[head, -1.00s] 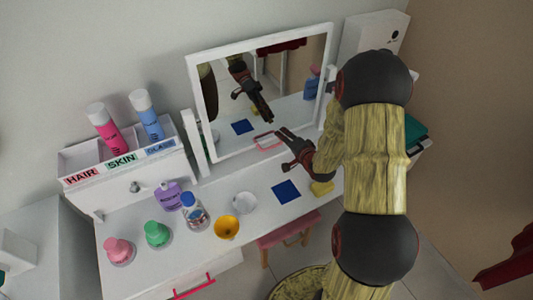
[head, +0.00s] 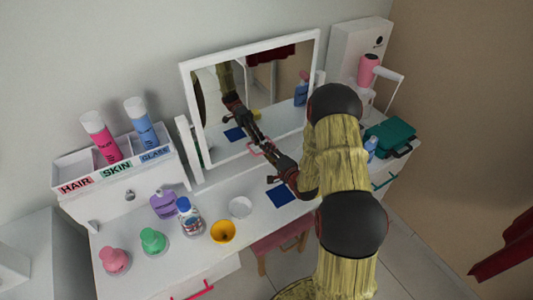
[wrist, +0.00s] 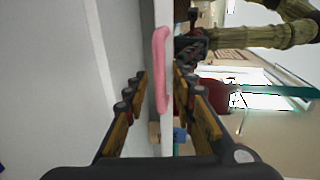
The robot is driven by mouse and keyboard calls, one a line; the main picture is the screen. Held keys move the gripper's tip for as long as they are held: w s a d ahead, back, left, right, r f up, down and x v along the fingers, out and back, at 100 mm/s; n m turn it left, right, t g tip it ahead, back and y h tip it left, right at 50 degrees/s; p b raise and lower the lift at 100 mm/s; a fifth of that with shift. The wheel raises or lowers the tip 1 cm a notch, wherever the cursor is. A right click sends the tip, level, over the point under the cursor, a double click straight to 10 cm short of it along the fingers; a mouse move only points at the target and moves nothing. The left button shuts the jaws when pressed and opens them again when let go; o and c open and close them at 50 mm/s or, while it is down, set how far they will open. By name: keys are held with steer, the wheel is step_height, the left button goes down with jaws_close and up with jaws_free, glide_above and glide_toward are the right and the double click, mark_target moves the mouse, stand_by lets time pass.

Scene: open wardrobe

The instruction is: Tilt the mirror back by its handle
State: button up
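The mirror (head: 187,95) has a white frame and stands tilted between white posts at the back of the white dressing table. Its pink handle (head: 255,149) is at the middle of the frame's bottom edge. In the wrist view the handle (wrist: 161,68) is a pink bar just ahead of and between my fingertips, lengthwise along the gap. My gripper (head: 268,152) is at the handle; in the wrist view it is open (wrist: 160,82), with one finger on each side of the frame edge. I cannot tell whether a finger touches the handle. The mirror reflects my arm.
Left stands a white organiser (head: 158,175) with pink and blue spray cans. A blue cloth (head: 280,195) lies below my gripper. Right are a pink hairdryer (head: 369,70) and a green case (head: 390,138).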

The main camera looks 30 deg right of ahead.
steer(key=shift+w, duration=0.25)
steer(key=shift+c, duration=0.4)
jaws_close()
